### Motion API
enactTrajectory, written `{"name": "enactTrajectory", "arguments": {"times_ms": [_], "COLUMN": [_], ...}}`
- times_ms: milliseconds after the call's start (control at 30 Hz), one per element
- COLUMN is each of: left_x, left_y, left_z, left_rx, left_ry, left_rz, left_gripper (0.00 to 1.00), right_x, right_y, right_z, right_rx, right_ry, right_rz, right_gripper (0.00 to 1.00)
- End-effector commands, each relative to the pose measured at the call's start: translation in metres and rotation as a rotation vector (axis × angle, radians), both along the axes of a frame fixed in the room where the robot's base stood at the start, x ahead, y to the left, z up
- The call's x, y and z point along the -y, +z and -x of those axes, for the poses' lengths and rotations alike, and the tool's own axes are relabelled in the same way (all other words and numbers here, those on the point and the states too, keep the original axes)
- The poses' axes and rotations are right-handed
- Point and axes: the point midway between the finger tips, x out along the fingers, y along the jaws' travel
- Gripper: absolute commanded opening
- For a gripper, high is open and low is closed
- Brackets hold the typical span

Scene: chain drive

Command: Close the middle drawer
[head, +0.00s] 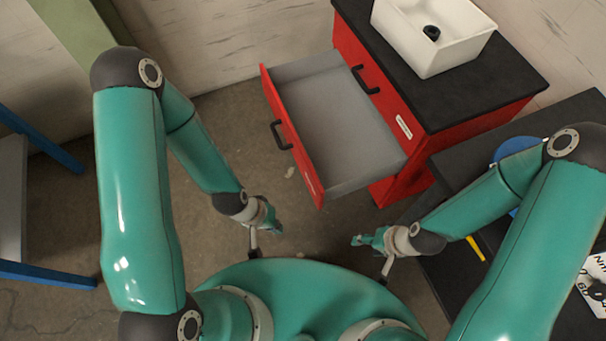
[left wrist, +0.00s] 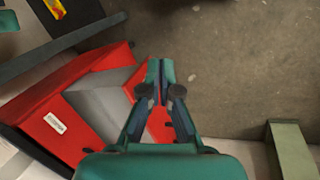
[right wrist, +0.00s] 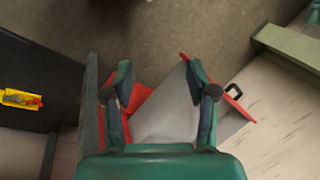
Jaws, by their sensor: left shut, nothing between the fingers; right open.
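The red cabinet (head: 387,125) has a black top. A drawer (head: 341,124) with a grey inside is pulled out to the left and looks empty. Its red front (head: 290,135) carries a black handle (head: 280,135). Another handle (head: 365,80) shows on the cabinet face above the open drawer. My left gripper (head: 272,222) is shut and empty, below and apart from the drawer front. In the left wrist view, its fingers (left wrist: 162,82) overlap the drawer in the picture. My right gripper (head: 362,240) is open and empty, below the drawer; the drawer (right wrist: 165,108) shows between its fingers.
A white box-like basin (head: 428,40) stands on the cabinet top. A dark table (head: 455,262) at the right holds a blue round thing, a yellow item and a printed plate. A blue-legged stand (head: 45,270) is at the left. The floor left of the drawer is clear.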

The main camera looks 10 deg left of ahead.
Motion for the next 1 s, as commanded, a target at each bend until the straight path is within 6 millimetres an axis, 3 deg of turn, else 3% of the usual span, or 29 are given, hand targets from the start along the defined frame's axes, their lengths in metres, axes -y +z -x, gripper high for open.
{"name": "enactTrajectory", "arguments": {"times_ms": [33, 133, 267, 500, 700, 800, 1000], "left_x": [-0.003, -0.01, -0.026, -0.051, -0.057, -0.057, -0.057], "left_y": [-0.007, -0.02, -0.046, -0.081, -0.077, -0.067, -0.047], "left_z": [-0.003, -0.011, -0.027, -0.07, -0.112, -0.128, -0.146], "left_rx": [-0.004, -0.035, -0.107, -0.306, -0.485, -0.564, -0.66], "left_ry": [0.025, 0.122, 0.356, 0.982, 1.428, 1.566, 1.69], "left_rz": [-0.003, -0.014, -0.018, 0.11, 0.365, 0.493, 0.647], "left_gripper": [0.0, 0.0, 0.0, 0.0, 0.0, 0.0, 0.0], "right_x": [0.0, 0.0, 0.0, 0.0, 0.0, 0.0, 0.0], "right_y": [-0.008, -0.027, -0.068, -0.165, -0.231, -0.253, -0.272], "right_z": [0.0, 0.0, 0.0, 0.0, 0.0, 0.0, 0.0], "right_rx": [0.0, 0.0, 0.0, 0.0, 0.0, 0.0, 0.001], "right_ry": [0.0, 0.0, 0.0, 0.0, 0.0, 0.0, 0.0], "right_rz": [0.0, 0.0, 0.0, 0.0, 0.0, 0.0, 0.0], "right_gripper": [0.72, 0.85, 0.85, 0.85, 0.85, 0.85, 0.85]}}
